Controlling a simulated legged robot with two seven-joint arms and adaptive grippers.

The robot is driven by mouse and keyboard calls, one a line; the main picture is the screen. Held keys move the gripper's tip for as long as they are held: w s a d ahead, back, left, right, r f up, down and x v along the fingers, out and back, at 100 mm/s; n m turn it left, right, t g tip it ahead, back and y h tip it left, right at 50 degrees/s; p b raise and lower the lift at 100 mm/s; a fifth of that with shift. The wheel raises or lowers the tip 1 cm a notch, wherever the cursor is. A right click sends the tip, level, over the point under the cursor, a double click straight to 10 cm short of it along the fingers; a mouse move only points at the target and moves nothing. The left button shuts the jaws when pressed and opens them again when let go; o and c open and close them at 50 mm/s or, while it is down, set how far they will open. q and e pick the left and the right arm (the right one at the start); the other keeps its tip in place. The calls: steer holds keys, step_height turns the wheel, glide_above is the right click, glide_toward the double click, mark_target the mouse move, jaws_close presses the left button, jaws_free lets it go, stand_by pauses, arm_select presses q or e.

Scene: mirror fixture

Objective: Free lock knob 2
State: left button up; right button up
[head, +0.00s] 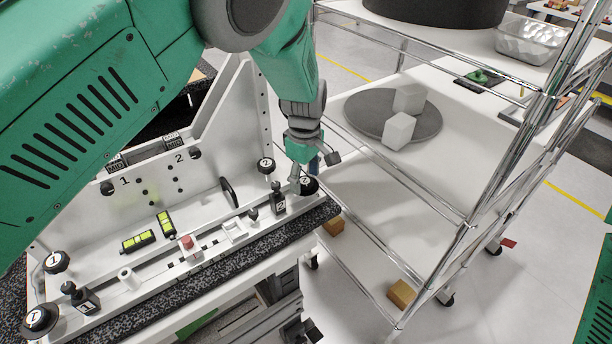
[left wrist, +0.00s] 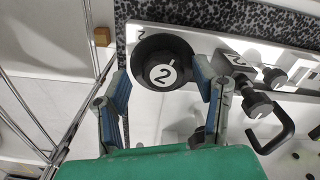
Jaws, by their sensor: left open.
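A round black knob marked 2 (head: 309,185) sits at the right end of the white fixture (head: 90,205). My left gripper (head: 306,172) points down over this knob and partly hides it in the head view. In the left wrist view, the knob (left wrist: 163,72) lies between the two blue-padded fingertips of my left gripper (left wrist: 162,82). The fingers are open, one on each side; I cannot tell whether either touches it. My right gripper is not in view.
Knobs marked 1 (head: 56,262) are at the fixture's left end. A black handle (left wrist: 275,135) stands close to the gripper's right side in the wrist view. A wire-frame shelf cart (head: 400,200) is just right of the fixture.

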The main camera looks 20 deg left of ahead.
mark_target(306, 179)
arm_select(q)
step_height(306, 179, up, 12)
stand_by(0.4)
steer(key=shift+w+d+f, duration=0.1)
